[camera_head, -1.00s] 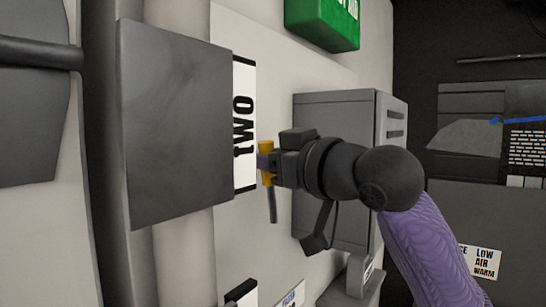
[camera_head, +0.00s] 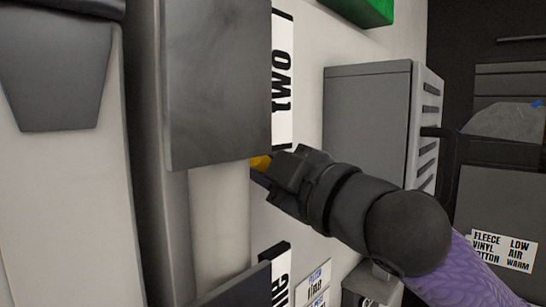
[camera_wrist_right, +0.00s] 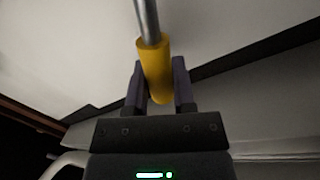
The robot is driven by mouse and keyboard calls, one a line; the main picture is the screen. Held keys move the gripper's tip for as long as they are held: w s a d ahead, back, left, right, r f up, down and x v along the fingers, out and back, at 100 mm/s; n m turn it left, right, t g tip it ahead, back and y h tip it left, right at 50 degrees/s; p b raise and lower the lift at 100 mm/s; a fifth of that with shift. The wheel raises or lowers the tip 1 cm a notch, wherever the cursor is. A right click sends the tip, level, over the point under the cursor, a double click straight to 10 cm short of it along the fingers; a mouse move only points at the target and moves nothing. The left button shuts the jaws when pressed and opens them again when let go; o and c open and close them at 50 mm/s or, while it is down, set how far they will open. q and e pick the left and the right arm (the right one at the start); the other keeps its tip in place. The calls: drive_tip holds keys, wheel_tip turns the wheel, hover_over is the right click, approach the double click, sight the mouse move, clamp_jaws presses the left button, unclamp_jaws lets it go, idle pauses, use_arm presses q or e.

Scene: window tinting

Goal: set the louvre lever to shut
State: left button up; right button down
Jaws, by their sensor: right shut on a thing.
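The lever has a yellow handle (camera_head: 260,162) on a grey metal rod (camera_wrist_right: 147,18). In the head view the handle shows just below the "two" label, partly hidden by the grey plate and my gripper. My right gripper (camera_head: 265,172) reaches it from the right. In the right wrist view the yellow handle (camera_wrist_right: 154,66) stands between the two fingers of the right gripper (camera_wrist_right: 158,86), which is shut on it. The rod runs up and away from the handle. The rod is hidden in the head view. My left gripper is not in view.
A large grey plate (camera_head: 217,80) stands close left of my right gripper, in front of a pale round column (camera_head: 219,215). A grey vented box (camera_head: 367,120) is on the wall to the right. A green box (camera_head: 362,8) is above. Label plates (camera_head: 313,281) are below.

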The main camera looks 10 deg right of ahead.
drive_tip(key=shift+s+a+f+n, duration=0.1)
drive_tip(key=shift+a+f+n, duration=0.1)
drive_tip(key=shift+f+n, duration=0.25)
idle(0.3)
drive_tip(key=shift+c, duration=2.4)
unclamp_jaws()
drive_tip(key=b+v, duration=0.4)
drive_tip(key=v, duration=0.6)
